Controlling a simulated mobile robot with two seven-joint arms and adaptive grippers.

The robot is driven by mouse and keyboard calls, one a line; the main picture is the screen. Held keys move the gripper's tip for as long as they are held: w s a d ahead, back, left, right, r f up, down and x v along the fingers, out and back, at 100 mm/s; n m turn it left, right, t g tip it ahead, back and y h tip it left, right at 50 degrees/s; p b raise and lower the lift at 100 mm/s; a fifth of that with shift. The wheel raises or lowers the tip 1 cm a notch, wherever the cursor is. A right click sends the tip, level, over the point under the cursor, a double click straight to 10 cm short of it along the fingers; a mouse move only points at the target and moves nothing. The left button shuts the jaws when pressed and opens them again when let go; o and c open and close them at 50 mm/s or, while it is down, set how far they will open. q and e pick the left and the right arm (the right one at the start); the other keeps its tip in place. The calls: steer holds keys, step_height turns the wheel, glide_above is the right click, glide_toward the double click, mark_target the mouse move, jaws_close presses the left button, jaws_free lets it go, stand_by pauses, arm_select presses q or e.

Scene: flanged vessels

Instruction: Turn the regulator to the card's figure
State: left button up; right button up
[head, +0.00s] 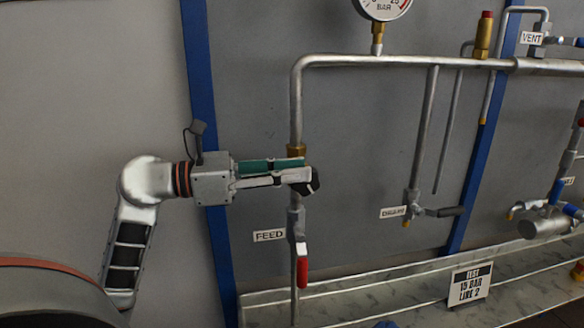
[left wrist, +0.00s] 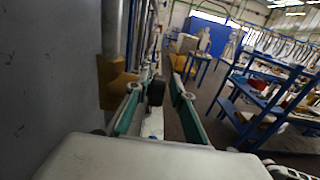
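The card (head: 469,284) stands on the ledge at the lower right and reads "TEST 15 BAR LINE 2". The regulator's brass body (head: 296,150) shows on the feed pipe, mostly behind my left gripper (head: 302,174). In the left wrist view, a black knob (left wrist: 155,91) lies between the two green-lined fingers of my left gripper (left wrist: 157,97). The fingers are apart, with a gap visible beside the knob; contact is not clear. The pressure gauge (head: 383,6) is cut off at the top, and its needle cannot be read. My right gripper is not in view.
A red-handled valve (head: 301,253) hangs below the regulator beside the FEED label (head: 269,236). A drain valve (head: 414,205) and other pipework stand to the right. A grey panel is close behind. Blue shelving (left wrist: 265,95) stands farther off in the wrist view.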

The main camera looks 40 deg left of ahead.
arm_select(q)
steer(key=shift+w, duration=0.1)
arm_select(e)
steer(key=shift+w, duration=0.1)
arm_select(q)
jaws_close()
steer(key=shift+d+r+p, duration=0.15)
steer(key=shift+r+p, duration=0.05)
steer(key=shift+p, duration=0.25)
steer(key=shift+w+r+g+y+p, duration=0.1)
steer(key=shift+r+g+y+p, duration=0.1)
steer(key=shift+g+y+p, duration=0.45)
steer(key=shift+w+d+r+g+y+p, duration=0.15)
steer(key=shift+g+y+p, duration=0.2)
steer(key=shift+g+p, duration=0.3)
steer(key=p, duration=0.1)
steer(key=g+y+p, duration=0.1)
steer(key=shift+w+d+p, duration=0.15)
steer(key=shift+w+p, duration=0.1)
steer(key=shift+p, duration=0.1)
steer(key=shift+w+d+g+y+p, duration=0.1)
steer(key=shift+g+y+p, duration=0.3)
steer(key=shift+g+p, duration=0.1)
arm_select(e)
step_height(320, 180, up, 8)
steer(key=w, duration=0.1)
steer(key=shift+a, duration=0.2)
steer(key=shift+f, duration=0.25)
